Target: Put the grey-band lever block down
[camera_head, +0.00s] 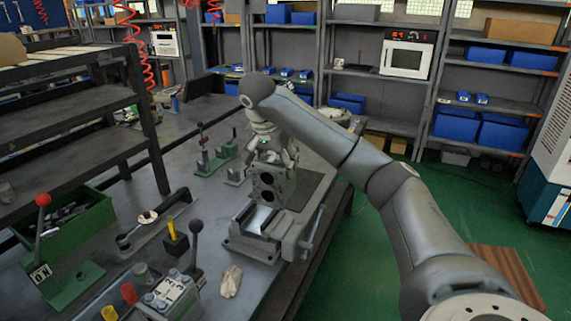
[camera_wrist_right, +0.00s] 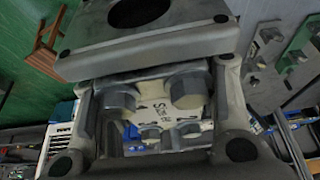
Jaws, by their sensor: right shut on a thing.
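My right gripper (camera_head: 264,150) points down over the workbench and is shut on a dark grey block with round holes (camera_head: 270,185). The block is behind the vise, above or on a dark mat (camera_head: 312,187); whether it touches is unclear. In the right wrist view my right gripper (camera_wrist_right: 165,125) has its fingers at either side of the block. The block shows a flat flange (camera_wrist_right: 190,42) with a large round hole, and a pale labelled face with hex bolts (camera_wrist_right: 160,115). I cannot make out its lever or grey band. My left gripper is not in view.
A vise (camera_head: 250,243) stands in front of the held block. A green bin (camera_head: 85,228) is at left.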

